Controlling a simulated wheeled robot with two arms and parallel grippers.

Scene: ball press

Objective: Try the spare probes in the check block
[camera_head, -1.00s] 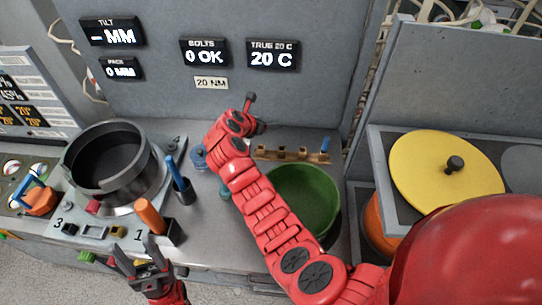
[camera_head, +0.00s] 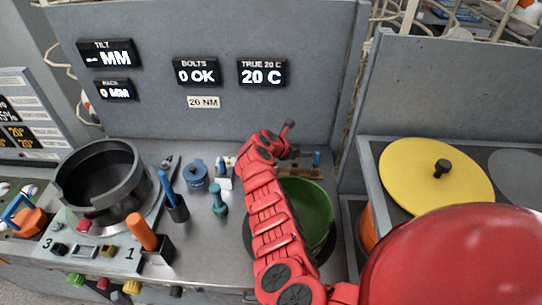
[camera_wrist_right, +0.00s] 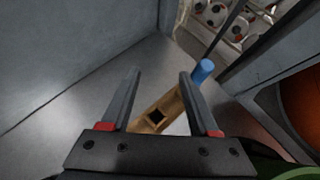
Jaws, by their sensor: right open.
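A tan wooden rack with a dark square hole lies under my right gripper (camera_wrist_right: 160,76) in the right wrist view; the rack (camera_wrist_right: 152,118) runs diagonally between the fingers. A blue-topped probe (camera_wrist_right: 203,70) stands at its far end, just outside the right-hand finger. My right gripper is open, with nothing between its fingertips. In the head view my right arm partly covers the rack (camera_head: 298,172), and the blue probe (camera_head: 317,158) shows behind it.
A green bowl (camera_head: 318,212) sits just in front of the rack, close to my arm. A dark ring-shaped vessel (camera_head: 100,180), an orange-handled tool (camera_head: 141,232), a blue-handled tool (camera_head: 167,187), a blue pot (camera_head: 196,174) and a teal peg (camera_head: 219,202) stand to the left.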

